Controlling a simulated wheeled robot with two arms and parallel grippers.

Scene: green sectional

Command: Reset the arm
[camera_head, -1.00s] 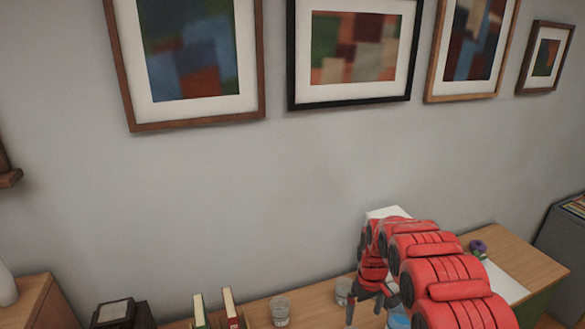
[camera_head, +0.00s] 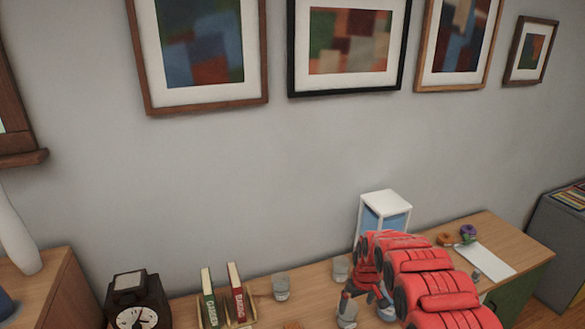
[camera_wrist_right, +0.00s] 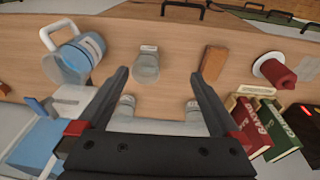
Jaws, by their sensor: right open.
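My right arm reaches over the wooden desk (camera_head: 318,285) from the lower right in the head view. Its gripper (camera_head: 365,302) hangs above the desktop, pointing down, among clear glasses. In the right wrist view the gripper (camera_wrist_right: 160,76) has its two dark fingers wide apart with nothing held between them. A clear glass (camera_wrist_right: 146,66) shows in the gap between the fingertips. My left gripper is not in view.
A white and blue box (camera_head: 385,208) stands behind my right arm. Two books (camera_head: 237,292), a dark clock (camera_head: 137,302) and a glass (camera_head: 281,287) are to the left. A blue jug (camera_wrist_right: 75,57) shows in the wrist view. White paper (camera_head: 486,259) lies at right.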

